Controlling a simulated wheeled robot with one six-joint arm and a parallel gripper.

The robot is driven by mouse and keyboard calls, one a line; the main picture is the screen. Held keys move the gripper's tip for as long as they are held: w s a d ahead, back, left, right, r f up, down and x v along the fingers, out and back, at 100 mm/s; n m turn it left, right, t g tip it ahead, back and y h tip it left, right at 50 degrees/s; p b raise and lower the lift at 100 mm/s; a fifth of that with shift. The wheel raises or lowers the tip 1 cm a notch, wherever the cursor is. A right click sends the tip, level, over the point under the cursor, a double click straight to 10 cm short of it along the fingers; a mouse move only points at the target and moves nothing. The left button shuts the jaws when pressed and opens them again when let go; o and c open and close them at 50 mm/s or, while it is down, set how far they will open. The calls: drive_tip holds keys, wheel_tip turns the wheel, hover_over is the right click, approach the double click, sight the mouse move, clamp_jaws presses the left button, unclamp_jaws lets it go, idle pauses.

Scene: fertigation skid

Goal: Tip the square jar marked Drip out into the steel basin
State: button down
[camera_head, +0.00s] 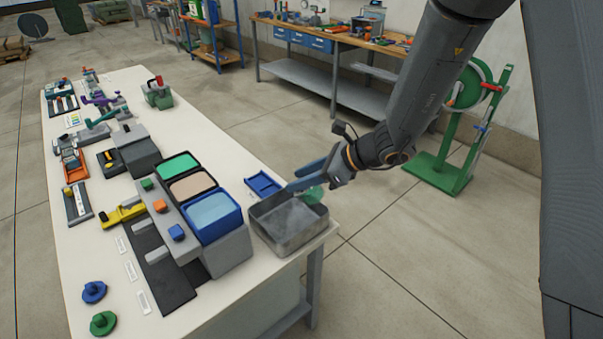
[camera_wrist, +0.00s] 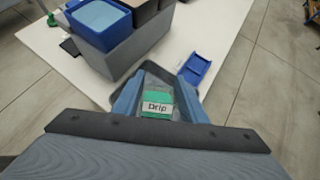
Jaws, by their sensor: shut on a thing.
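My gripper (camera_head: 308,180) is shut on the square jar marked Drip and holds it at the basin's far right rim. The jar (camera_head: 313,195) shows as a small green patch below the blue fingers, which partly hide it. In the wrist view the jar (camera_wrist: 157,105) sits between both fingers, with green and a white Drip label facing the camera. Its exact tilt is hard to tell. The steel basin (camera_head: 301,240) is an open square pan at the table's near right corner. Its floor looks grey, and I see no green in it.
A small blue tray (camera_head: 263,183) lies just behind the basin. A grey block with open bins, including a blue bin (camera_head: 213,230), stands left of the basin. Several tools and fixtures crowd the table's left side. Open floor lies to the right.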

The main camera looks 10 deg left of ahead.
drive_tip(key=shift+f+b, duration=1.8)
drive_tip(key=shift+f, duration=0.9)
drive_tip(key=shift+r+h+p, duration=0.15)
drive_tip(key=shift+h+p, duration=0.25)
drive_tip(key=shift+p, duration=0.55)
drive_tip(key=shift+w+a+f+g+h+p, duration=0.1)
drive_tip(key=shift+a+f+g+h+p, duration=0.15)
drive_tip(key=shift+h+p, duration=1)
drive_tip(key=shift+s+a+f+g+h+p, duration=0.1)
drive_tip(key=shift+f+g+h+p, duration=0.15)
drive_tip(key=shift+p, duration=1.95)
drive_tip(key=shift+w+a+f+g+h+p, duration=0.1)
drive_tip(key=shift+f+h+p, duration=0.45)
drive_tip(key=shift+p, duration=1.15)
drive_tip(key=shift+r+h, duration=0.15)
drive_tip(key=shift+h, duration=0.1)
drive_tip(key=shift+a+f+h, duration=0.2)
drive_tip(key=shift+f+h, duration=0.15)
drive_tip(key=shift+h, duration=0.15)
drive_tip(key=shift+w+a+f+g+h, duration=0.1)
drive_tip(key=shift+a+g+h, duration=0.1)
drive_tip(key=shift+h, duration=0.45)
drive_tip(key=shift+a+g+h, duration=0.1)
drive_tip(key=shift+g+h, duration=0.1)
drive_tip(key=shift+h, duration=0.45)
